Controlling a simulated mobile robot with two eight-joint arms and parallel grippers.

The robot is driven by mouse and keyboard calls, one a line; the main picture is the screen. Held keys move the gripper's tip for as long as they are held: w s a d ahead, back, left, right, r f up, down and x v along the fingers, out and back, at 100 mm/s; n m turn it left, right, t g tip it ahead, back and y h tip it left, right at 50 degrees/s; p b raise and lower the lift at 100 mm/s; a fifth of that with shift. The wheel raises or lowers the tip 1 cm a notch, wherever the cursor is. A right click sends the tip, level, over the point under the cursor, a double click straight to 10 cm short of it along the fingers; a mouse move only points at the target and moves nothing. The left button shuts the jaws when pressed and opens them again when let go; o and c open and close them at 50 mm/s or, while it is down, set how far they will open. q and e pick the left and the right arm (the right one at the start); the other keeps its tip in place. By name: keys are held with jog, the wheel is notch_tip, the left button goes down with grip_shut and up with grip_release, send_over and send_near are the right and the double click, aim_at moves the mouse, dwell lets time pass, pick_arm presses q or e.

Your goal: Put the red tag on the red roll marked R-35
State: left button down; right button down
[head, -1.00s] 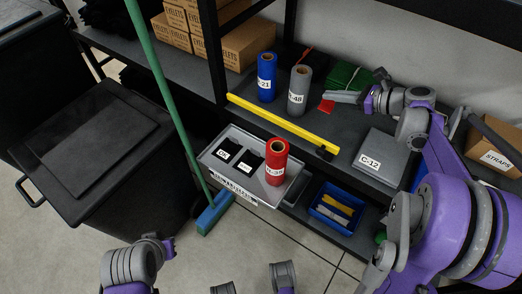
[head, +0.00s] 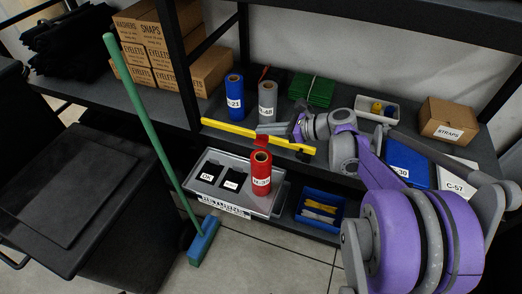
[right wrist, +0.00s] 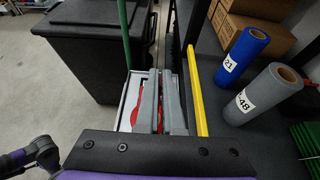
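The red roll marked R-35 (head: 261,174) stands upright in a grey tray (head: 273,206) with a RETURNS label. The small red tag (head: 261,142) hangs at the fingertips of my right gripper (head: 262,130), just above the roll's top and apparently apart from it. In the right wrist view my gripper's two grey fingers (right wrist: 161,85) are close together with red between them (right wrist: 160,115). More red shows left of the fingers; I cannot tell how much is roll. The left gripper is out of view.
A yellow bar (head: 250,135) runs along the shelf edge behind the tray. Blue (head: 235,97) and grey (head: 267,98) rolls stand behind it. A green broom (head: 150,130) leans left of the tray. A blue bin (head: 318,212) sits right of it.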

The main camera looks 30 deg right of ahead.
jog(key=shift+f+b, duration=0.45)
jog(key=shift+f, duration=2.9)
jog(key=shift+f, duration=0.1)
jog(key=shift+f, duration=0.15)
jog(key=c, duration=1.1)
grip_release()
jog(key=shift+o, duration=0.2)
jog(key=shift+r, duration=0.2)
